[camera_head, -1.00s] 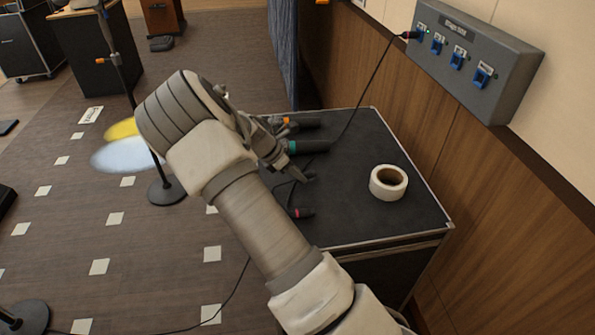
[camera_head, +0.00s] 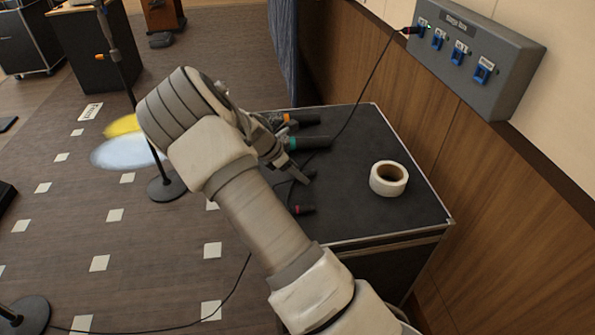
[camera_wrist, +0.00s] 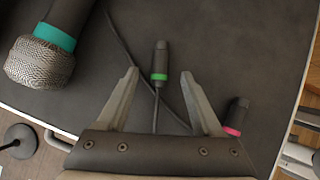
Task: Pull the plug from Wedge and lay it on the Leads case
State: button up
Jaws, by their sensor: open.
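My gripper (camera_wrist: 159,74) is open, low over the dark top of a black case (camera_head: 400,217). A black plug with a green band (camera_wrist: 160,62) lies on the case between my fingertips, apparently untouched, its cable running back toward my palm. A second plug with a pink band (camera_wrist: 236,117) lies right of my right finger; it also shows in the head view (camera_head: 302,210). Another plug with a red band (camera_head: 409,31) sits in the leftmost socket of the grey wall box (camera_head: 505,75). No readable label shows which thing is Wedge or Leads.
A green-banded microphone (camera_head: 312,143) and an orange-banded one (camera_head: 303,119) lie at the case's back left. A white tape roll (camera_head: 388,179) stands on the right. A cable hangs from the wall box to the case. A stand (camera_head: 168,187) is left of the case.

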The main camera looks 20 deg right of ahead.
jog(key=p+v, duration=0.3)
jog(key=v, duration=1.4)
jog(key=s+r+m+t+y+p, duration=0.2)
jog(key=s+r+m+y+p, duration=0.4)
jog(key=s+r+m, duration=0.8)
jog(key=s+r+m+t+p, duration=0.1)
jog(key=s+r+m, duration=0.1)
jog(key=s+r, duration=0.4)
jog(key=s+a+r+m+t+p, duration=0.1)
jog(key=s+r+m+p, duration=0.1)
jog(key=s+r, duration=0.4)
jog(key=shift+s+m+t+y+p, duration=0.35)
jog(key=shift+s+m, duration=0.25)
jog(key=shift+s, duration=1.6)
jog(key=shift+a, duration=0.1)
